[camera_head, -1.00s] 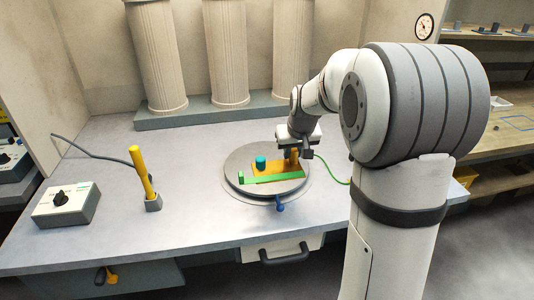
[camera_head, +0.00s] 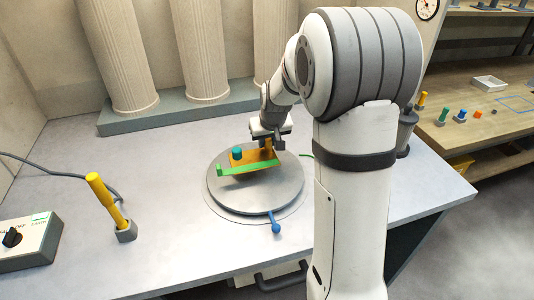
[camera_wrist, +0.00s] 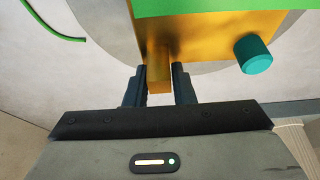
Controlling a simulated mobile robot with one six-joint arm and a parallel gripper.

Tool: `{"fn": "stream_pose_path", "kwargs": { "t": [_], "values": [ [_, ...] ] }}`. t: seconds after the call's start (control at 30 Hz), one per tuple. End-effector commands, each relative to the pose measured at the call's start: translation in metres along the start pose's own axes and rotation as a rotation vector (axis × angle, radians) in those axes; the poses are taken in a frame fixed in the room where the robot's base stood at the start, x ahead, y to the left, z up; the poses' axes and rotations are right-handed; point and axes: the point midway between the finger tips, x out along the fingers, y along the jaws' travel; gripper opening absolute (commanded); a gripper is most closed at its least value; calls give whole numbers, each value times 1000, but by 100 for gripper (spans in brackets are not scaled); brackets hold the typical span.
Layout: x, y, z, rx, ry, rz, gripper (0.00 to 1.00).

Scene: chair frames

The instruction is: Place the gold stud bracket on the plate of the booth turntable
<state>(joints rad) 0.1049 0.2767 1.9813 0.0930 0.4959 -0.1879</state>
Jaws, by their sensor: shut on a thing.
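The gold bracket (camera_head: 263,157) has a teal stud (camera_head: 237,153) on top and a green bar (camera_head: 250,167) along its front side. It shows over the grey round plate of the turntable (camera_head: 262,202), toward the plate's back half. It looks slightly raised and tilted, but contact with the plate is hard to judge. My gripper (camera_head: 272,143) is shut on the bracket's gold end. In the wrist view, the two dark fingers (camera_wrist: 158,86) sit on either side of a gold tab, with the teal stud (camera_wrist: 253,54) to the right. The bracket's underside is hidden.
A blue-knobbed lever (camera_head: 275,226) sticks out at the turntable's front. A yellow handle (camera_head: 106,200) and a switch box (camera_head: 28,240) stand at the left. White columns (camera_head: 195,55) line the back. The bench between handle and turntable is clear.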

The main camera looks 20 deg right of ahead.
Motion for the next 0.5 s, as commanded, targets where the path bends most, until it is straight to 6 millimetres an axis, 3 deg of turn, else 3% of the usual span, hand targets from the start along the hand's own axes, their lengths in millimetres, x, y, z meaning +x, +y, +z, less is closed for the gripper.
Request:
{"fn": "stream_pose_path", "kwargs": {
  "t": [0.4,0.5],
  "values": [
    [41,2,18,6,-2,1,0],
    [42,3,18,5,2,2,0]
  ]
}}
